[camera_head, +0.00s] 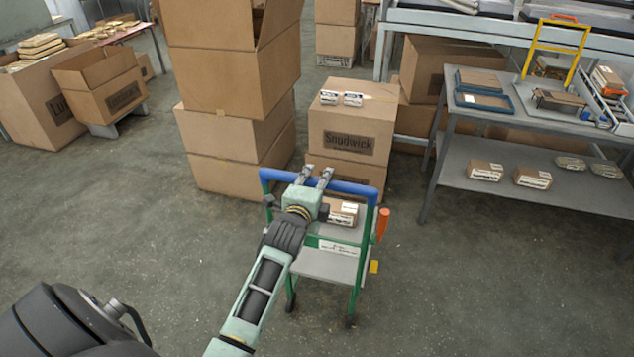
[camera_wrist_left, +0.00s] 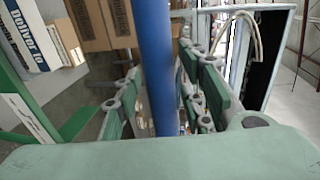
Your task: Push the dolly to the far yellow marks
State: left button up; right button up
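The dolly (camera_head: 310,263) is a small green-framed cart with a blue push handle (camera_head: 350,187). It stands on the floor close in front of cardboard boxes. A small parcel (camera_head: 342,213) is on it. My left gripper (camera_head: 315,175) is at the handle, its two fingers apart. In the left wrist view the blue handle (camera_wrist_left: 155,60) runs between the spread fingers (camera_wrist_left: 163,105), with a visible gap at the right finger. A small yellow patch (camera_head: 374,266) shows beside the dolly's right side; I cannot tell whether it is a floor mark. My right gripper is not in view.
Tall stacked boxes (camera_head: 232,150) stand behind and left of the dolly, and a lower box stack (camera_head: 350,138) directly behind it. A grey two-level table (camera_head: 450,178) stands at right. The concrete floor (camera_head: 480,290) is clear at front right and left.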

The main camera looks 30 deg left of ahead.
pick_arm(q)
grip_shut()
dwell(0.3)
dwell(0.3)
